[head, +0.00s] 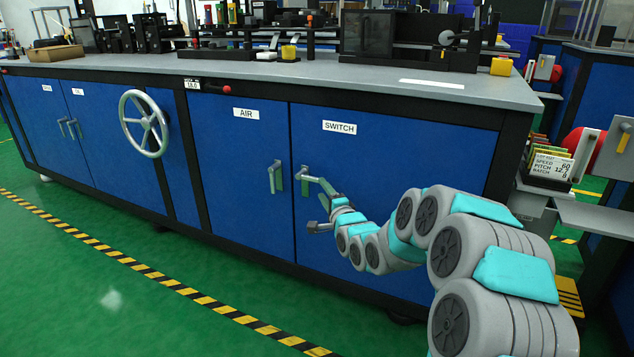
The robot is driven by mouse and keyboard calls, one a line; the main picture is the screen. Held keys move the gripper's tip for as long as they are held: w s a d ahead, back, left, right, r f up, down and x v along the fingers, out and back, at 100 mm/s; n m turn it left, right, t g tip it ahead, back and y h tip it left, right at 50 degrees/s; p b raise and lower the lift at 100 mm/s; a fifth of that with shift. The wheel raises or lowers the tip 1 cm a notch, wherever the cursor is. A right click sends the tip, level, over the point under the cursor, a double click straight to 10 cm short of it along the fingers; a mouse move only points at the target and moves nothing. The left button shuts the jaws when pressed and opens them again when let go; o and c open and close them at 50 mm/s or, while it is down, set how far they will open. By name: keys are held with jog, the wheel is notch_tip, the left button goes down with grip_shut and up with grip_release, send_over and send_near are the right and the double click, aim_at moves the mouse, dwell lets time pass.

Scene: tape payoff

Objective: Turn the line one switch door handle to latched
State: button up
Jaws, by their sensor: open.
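The blue door labelled SWITCH (388,190) is the right-hand door of the long cabinet's front. It looks closed. Its grey handle (313,179) has an upright plate near the door's left edge, and its lever points right and slightly down, out of line with the plate. My gripper (321,211) is open just below and right of the handle. Its upper finger lies close to the lever's end; I cannot tell whether they touch. My wrist hides part of the door behind it.
The neighbouring AIR door (241,150) has an upright handle (276,177). A grey handwheel (145,123) sticks out farther left. The worktop (270,71) carries equipment above. The green floor (110,290) in front is clear, with a striped tape line.

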aim_at(316, 181)
jog(key=shift+x, duration=3.65)
grip_shut()
